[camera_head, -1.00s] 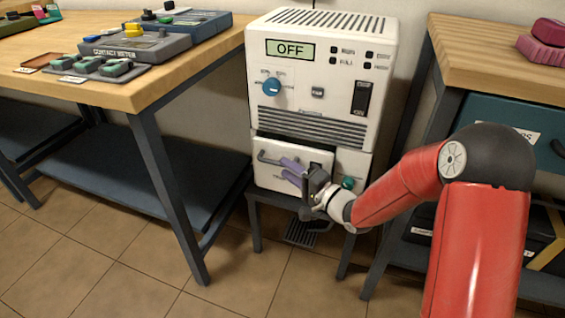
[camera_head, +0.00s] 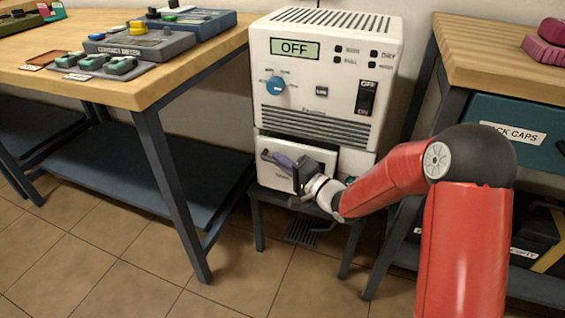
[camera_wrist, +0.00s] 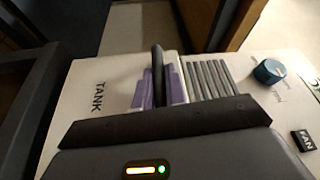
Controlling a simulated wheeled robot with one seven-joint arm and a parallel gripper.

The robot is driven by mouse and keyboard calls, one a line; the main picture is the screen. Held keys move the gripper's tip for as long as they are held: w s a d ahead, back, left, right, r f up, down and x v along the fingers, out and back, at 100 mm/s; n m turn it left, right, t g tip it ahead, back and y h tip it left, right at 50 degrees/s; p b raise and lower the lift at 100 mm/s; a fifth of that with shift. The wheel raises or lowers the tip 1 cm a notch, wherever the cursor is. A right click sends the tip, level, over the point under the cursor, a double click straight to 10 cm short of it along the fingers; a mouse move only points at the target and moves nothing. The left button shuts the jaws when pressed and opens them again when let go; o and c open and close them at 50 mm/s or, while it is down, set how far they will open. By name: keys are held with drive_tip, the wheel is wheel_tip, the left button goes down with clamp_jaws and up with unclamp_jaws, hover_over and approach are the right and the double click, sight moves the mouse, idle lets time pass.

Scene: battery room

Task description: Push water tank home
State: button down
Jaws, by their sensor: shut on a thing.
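The water tank (camera_head: 268,180) is the white drawer low in the front of the white machine (camera_head: 330,75); a dark gap shows along its top and right edges. In the wrist view the tank front (camera_wrist: 103,75) carries the word TANK. My gripper (camera_head: 281,161) is at the tank front, its purple fingers (camera_wrist: 157,88) shut on the dark bar handle (camera_wrist: 157,62), one on each side. The gripper body hides the right part of the tank front in the head view.
The machine's display (camera_head: 294,48) reads OFF. It stands on a dark stand (camera_head: 258,225) between a wooden workbench (camera_head: 150,92) at left and a wooden-topped shelf (camera_head: 500,60) at right. A grey pedal or grate (camera_head: 303,232) lies below. The floor in front is clear.

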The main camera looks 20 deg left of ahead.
drive_tip(key=shift+w, duration=0.1)
drive_tip(key=shift+w+d+p, duration=0.15)
drive_tip(key=shift+w+p, duration=0.25)
drive_tip(key=shift+w, duration=1)
drive_tip(key=c, duration=1.5)
unclamp_jaws()
drive_tip(key=shift+w, duration=0.1)
drive_tip(key=shift+o, duration=0.2)
approach(286, 154)
drive_tip(key=shift+x, duration=0.9)
drive_tip(key=shift+f, duration=0.15)
